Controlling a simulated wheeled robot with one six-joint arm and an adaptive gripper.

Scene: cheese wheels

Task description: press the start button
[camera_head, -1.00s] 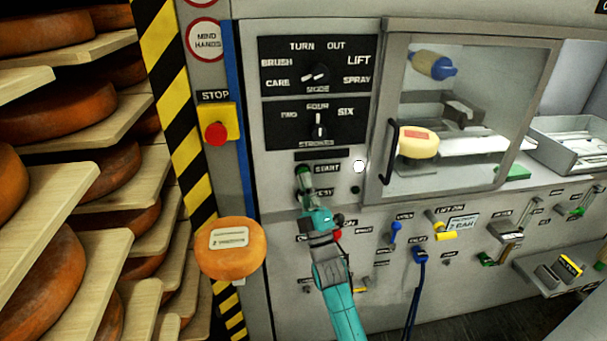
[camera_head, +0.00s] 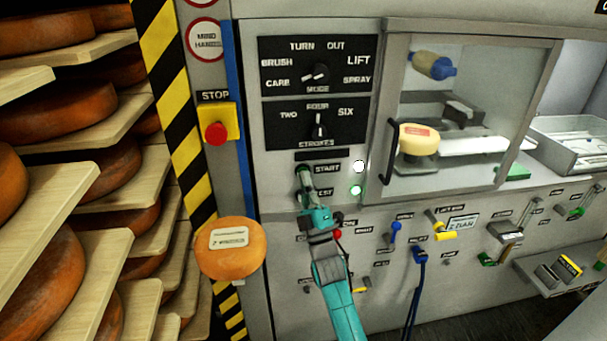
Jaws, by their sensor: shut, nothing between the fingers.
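The start button sits left of the "START" label (camera_head: 327,169) on the machine's front panel, and my gripper covers it. My gripper (camera_head: 305,172) is shut and empty, with its tips at the button's place; I cannot see how far the button is pushed in. A white lamp (camera_head: 358,167) is lit right of the label. A green lamp (camera_head: 356,190) below it is lit too. The mode knob (camera_head: 316,73) and the strokes knob (camera_head: 319,128) are above, the strokes knob pointing up to "FOUR".
A red stop button (camera_head: 216,134) on a yellow box is at the left. An orange cheese wheel (camera_head: 230,262) is below it. Shelves of cheese (camera_head: 60,205) fill the left side. A closed glass door (camera_head: 470,110) with a black handle is to the right. Levers and knobs line the lower panel.

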